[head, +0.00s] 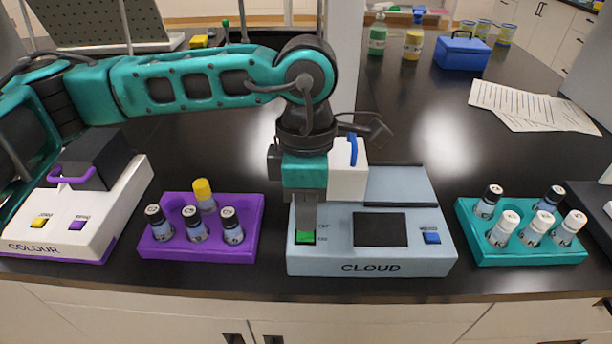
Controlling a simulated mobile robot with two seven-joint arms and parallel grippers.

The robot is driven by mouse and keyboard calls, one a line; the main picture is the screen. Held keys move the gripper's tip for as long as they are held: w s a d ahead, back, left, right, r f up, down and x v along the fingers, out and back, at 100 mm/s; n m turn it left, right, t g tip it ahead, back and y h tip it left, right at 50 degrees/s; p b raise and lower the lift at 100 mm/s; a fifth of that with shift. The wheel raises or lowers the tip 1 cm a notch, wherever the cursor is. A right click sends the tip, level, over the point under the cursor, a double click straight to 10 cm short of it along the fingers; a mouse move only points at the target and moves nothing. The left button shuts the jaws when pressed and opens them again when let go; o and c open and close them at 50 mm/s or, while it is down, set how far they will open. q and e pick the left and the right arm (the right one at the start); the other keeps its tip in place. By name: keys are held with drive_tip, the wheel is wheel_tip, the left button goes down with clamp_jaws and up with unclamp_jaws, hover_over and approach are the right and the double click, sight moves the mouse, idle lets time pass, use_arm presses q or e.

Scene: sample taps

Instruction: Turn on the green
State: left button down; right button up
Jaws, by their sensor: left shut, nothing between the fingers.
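The light blue instrument marked CLOUD (370,268) stands in the middle of the bench. A green button (305,238) is at the left of its top face, and a blue button (432,238) is at the right, with a dark square panel (380,229) between them. My left gripper (306,228) points straight down over the green button with its fingers shut and empty. The fingertips are at or just above the button and hide its back part; I cannot tell whether they touch it. My right gripper is not in view.
A purple rack (160,250) of vials stands left of the CLOUD instrument, and a teal rack (480,256) of vials right of it. A white instrument marked COLOUR (110,220) is at the far left. Papers (530,105) and a blue box (462,54) lie farther back.

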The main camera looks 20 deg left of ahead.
use_arm(q)
drive_tip(key=shift+s+f, duration=0.1)
drive_tip(key=shift+f, duration=0.65)
drive_tip(key=shift+f+b, duration=0.35)
drive_tip(key=shift+b, duration=0.15)
drive_tip(key=shift+s, duration=0.15)
drive_tip(key=shift+w+a+r+b, duration=0.1)
drive_tip(key=shift+w+b, duration=0.05)
drive_tip(key=shift+w, duration=0.3)
drive_tip(key=shift+w+a+r+b, duration=0.1)
drive_tip(key=shift+w+b, duration=0.05)
drive_tip(key=shift+w, duration=0.3)
drive_tip(key=shift+r, duration=0.1)
drive_tip(key=shift+s, duration=0.1)
